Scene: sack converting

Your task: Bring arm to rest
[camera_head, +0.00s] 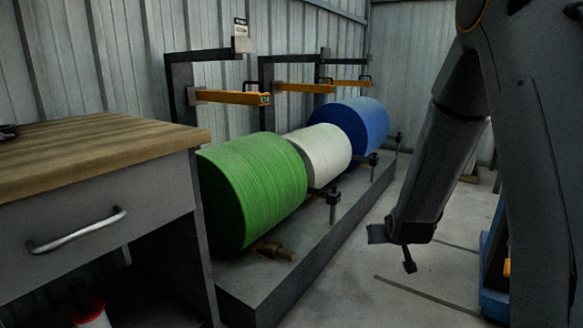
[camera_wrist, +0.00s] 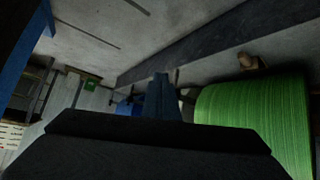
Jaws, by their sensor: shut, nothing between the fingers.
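My arm comes down at the right of the head view. My gripper (camera_head: 378,233) is at its lower end, in the air over the floor to the right of the roll platform. In the wrist view my gripper (camera_wrist: 163,98) shows as a narrow dark shape with its fingers together and nothing between them. It is apart from the rolls in the head view.
A green roll (camera_head: 252,188), a white roll (camera_head: 322,150) and a blue roll (camera_head: 360,122) lie on a low grey platform (camera_head: 318,262). A wood-topped desk (camera_head: 90,150) stands at left. A blue-framed object (camera_head: 494,262) is at right. Open floor (camera_head: 375,265) lies between.

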